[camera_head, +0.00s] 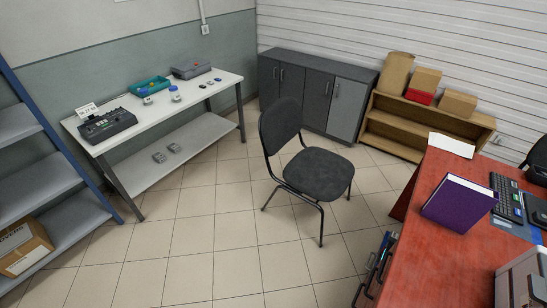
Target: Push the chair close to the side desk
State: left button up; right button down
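The dark grey chair (318,174) stands on the tiled floor in the middle of the view, upright on thin black legs. Its backrest (280,126) is on the left and its seat extends to the right. A white-topped desk (150,120) with a lower shelf stands against the left wall, with a strip of bare floor between it and the chair. A red-topped desk (400,265) is at the right, apart from the chair. The picture does not show which of them is the side desk. Neither of my grippers is in view.
Grey cabinets (318,98) and a wooden shelf (405,128) with boxes line the back wall. A blue-framed rack (50,185) with a carton (22,247) stands at the left. A purple binder (458,203) is on the red desk. The floor (210,235) left of the chair is clear.

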aim_at(319, 173)
jog(key=i+j, duration=1)
jog(key=i+l, duration=0.2)
jog(key=i, duration=0.25)
jog(key=i+l, duration=0.2)
jog(key=i, duration=0.25)
jog(key=i+l, duration=0.2)
jog(key=i, duration=0.25)
jog(key=l+z, duration=0.05)
